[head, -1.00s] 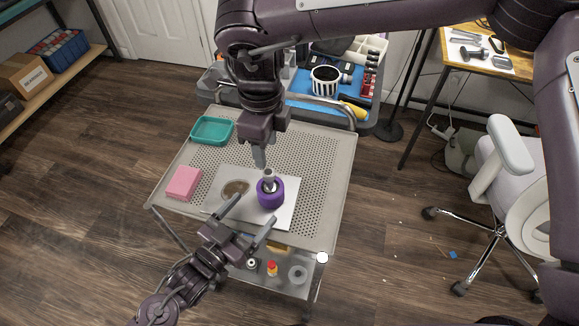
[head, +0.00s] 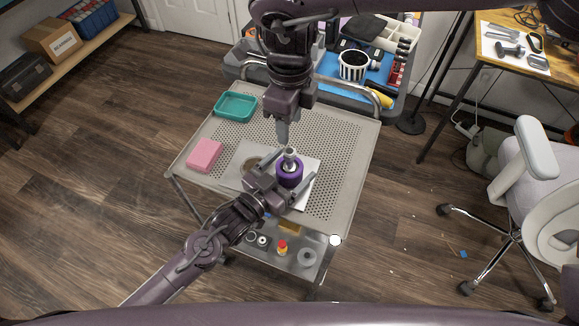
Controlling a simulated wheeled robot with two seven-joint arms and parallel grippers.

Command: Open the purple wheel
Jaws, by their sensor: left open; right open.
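The purple wheel (head: 290,174) stands on a white sheet (head: 300,204) on the perforated cart top, with a grey metal hub piece (head: 290,157) at its top. My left gripper (head: 289,172) is open, with its two fingers on either side of the wheel; I cannot tell whether they touch it. My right gripper (head: 283,133) points down just above and behind the hub, its fingers seen nearly edge-on, and it holds nothing visible. A ring-shaped piece (head: 250,165) on the sheet is partly hidden by my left gripper.
A pink sponge-like block (head: 205,154) and a teal tray (head: 236,107) lie on the cart top (head: 338,160). Small bottles, including a red and yellow one (head: 282,247), stand on the lower shelf. A blue-lined tool cart (head: 325,84) is behind; a chair (head: 540,190) is at right.

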